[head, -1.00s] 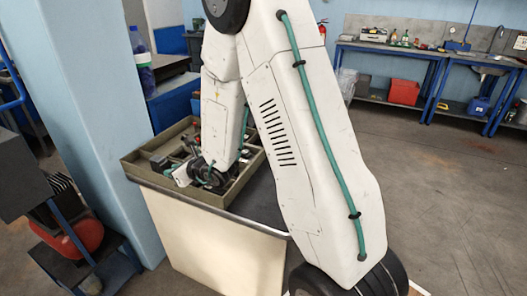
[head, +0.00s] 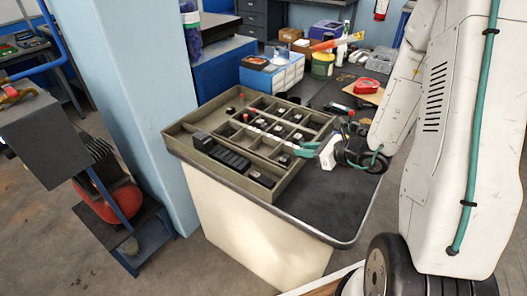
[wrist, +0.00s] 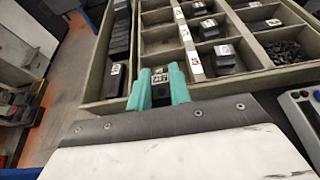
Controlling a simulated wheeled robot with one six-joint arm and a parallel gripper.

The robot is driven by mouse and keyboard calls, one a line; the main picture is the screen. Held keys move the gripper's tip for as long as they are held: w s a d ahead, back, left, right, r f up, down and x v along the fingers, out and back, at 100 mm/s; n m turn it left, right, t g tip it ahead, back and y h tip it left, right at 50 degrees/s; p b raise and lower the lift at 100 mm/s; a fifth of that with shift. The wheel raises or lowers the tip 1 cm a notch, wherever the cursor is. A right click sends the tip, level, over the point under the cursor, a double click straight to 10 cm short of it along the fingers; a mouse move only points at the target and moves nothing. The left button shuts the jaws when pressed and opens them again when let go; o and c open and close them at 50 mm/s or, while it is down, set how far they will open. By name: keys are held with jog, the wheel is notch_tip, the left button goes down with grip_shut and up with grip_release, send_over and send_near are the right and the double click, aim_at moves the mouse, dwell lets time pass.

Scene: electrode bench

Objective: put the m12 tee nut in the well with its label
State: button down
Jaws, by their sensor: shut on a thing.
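My gripper (wrist: 159,88) has teal fingers and is shut on a small dark block (wrist: 160,94) with a white marked top. The mark is too small to read, so I cannot tell by it whether this is the m12 tee nut. In the head view my gripper (head: 314,150) is at the right front edge of the olive tray (head: 282,190). The tray is divided into wells, and white labels (wrist: 185,35) run along a divider. Several wells hold dark blocks with white tops, such as one dark block (wrist: 225,54). The label texts are not legible.
A long left compartment holds a row of dark blocks (wrist: 121,30). One well holds loose small dark parts (wrist: 285,51). A control box with coloured buttons (wrist: 303,110) lies right of the tray. The dark bench top (head: 310,205) is clear in front. Blue-and-white drawers (head: 272,75) stand behind.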

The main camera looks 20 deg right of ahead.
jog(key=w+a, duration=0.3)
jog(key=w, duration=0.1)
jog(key=w+a+f, duration=0.1)
jog(key=w+a, duration=0.4)
jog(key=w, duration=0.2)
jog(key=shift+w+a+f, duration=0.2)
jog(key=shift+w+a, duration=0.1)
jog(key=shift+a, duration=0.1)
jog(key=shift+w+a, duration=0.4)
jog(key=shift+w, duration=0.05)
notch_tip(320, 180, down, 3)
jog(key=shift+s+d, duration=0.1)
jog(key=shift+d, duration=0.05)
jog(key=shift+f, duration=0.25)
jog(key=shift+f, duration=0.1)
